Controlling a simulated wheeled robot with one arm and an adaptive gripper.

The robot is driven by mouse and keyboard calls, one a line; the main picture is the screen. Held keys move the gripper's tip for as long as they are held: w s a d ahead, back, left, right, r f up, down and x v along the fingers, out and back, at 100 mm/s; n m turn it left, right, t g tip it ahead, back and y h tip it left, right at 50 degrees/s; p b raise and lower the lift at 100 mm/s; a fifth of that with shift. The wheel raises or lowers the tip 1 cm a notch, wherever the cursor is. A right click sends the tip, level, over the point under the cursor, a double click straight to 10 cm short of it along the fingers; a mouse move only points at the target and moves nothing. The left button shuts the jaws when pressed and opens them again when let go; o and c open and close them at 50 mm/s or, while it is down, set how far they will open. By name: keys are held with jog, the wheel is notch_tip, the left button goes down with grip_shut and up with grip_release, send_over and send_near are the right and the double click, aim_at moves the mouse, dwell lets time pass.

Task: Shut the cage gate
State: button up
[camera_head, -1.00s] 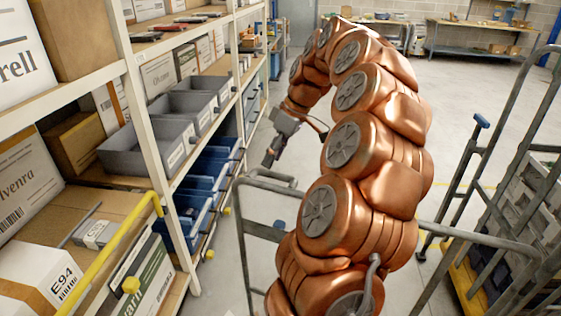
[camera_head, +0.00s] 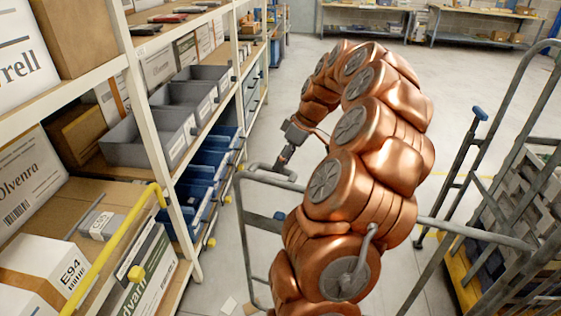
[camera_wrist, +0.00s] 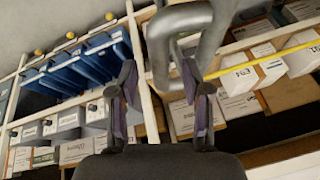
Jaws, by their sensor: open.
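The cage gate appears to be the grey tubular frame (camera_head: 246,240), standing in the aisle left of my arm. A blue piece sits on its crossbar, and my arm hides much of it. My gripper (camera_head: 281,163) is open at the bent tube of the frame's top corner. In the wrist view, the two dark fingers of my gripper (camera_wrist: 165,103) are apart. A thick grey bent tube (camera_wrist: 178,25) lies just ahead of them, and part of it reaches toward the gap between them. I cannot tell whether they touch.
A grey cage trolley (camera_head: 510,200) with a blue-tipped lever (camera_head: 480,115) stands at right. Shelving (camera_head: 150,135) with boxes, grey trays and blue bins (camera_head: 205,180) lines the left. A yellow rail (camera_head: 110,250) juts out there. Open floor lies behind, before the workbenches.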

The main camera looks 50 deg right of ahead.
jog(key=shift+x, duration=0.8)
grip_shut()
